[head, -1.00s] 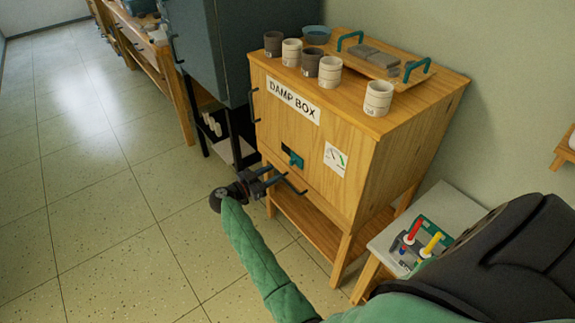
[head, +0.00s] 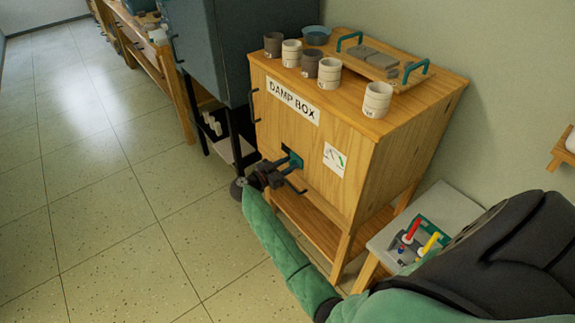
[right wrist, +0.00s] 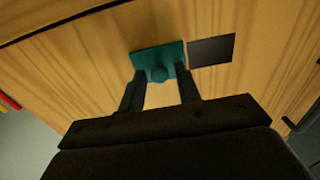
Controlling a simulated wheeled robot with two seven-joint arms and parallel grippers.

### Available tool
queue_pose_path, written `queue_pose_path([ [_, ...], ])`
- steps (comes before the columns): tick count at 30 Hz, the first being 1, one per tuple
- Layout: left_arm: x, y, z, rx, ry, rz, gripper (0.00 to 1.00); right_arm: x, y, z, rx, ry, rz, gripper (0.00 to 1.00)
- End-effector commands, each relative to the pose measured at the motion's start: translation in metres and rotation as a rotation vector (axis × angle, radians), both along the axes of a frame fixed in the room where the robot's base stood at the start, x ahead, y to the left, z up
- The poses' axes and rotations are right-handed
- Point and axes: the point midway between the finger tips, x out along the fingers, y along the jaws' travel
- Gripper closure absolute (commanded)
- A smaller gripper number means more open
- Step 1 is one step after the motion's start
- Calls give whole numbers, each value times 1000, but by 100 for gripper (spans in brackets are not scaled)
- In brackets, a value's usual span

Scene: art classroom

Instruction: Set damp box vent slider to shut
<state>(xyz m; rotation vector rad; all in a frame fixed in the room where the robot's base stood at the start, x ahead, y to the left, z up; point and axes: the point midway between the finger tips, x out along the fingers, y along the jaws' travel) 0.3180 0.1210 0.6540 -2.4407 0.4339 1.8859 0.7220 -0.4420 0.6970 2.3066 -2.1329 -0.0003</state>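The wooden damp box (head: 318,160) stands by the wall in the head view, its sign on the front. Its teal vent slider (head: 297,161) is low on the front, partly hidden by my right gripper (head: 284,170). In the right wrist view the slider is a teal plate (right wrist: 147,59) with a round knob (right wrist: 159,73). A dark vent opening (right wrist: 211,50) shows uncovered beside the plate. My right gripper (right wrist: 160,76) is open, with one finger on each side of the knob; contact cannot be told. My left gripper is not in view.
Cups (head: 329,73) and a tray (head: 383,64) stand on the box. A dark handle (head: 254,104) sticks out at its left edge. A small table (head: 384,240) with coloured tools is at right. The floor at left is clear.

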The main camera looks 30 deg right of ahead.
Motion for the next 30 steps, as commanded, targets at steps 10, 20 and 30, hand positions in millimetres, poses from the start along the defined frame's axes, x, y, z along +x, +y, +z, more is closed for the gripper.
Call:
queue_pose_path([
  [10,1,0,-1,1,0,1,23,0,0,0,0,0,0,100],
  [20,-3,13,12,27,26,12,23,41,3,1,2,1,-2,100],
  [30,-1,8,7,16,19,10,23,72,5,-1,0,1,0,100],
])
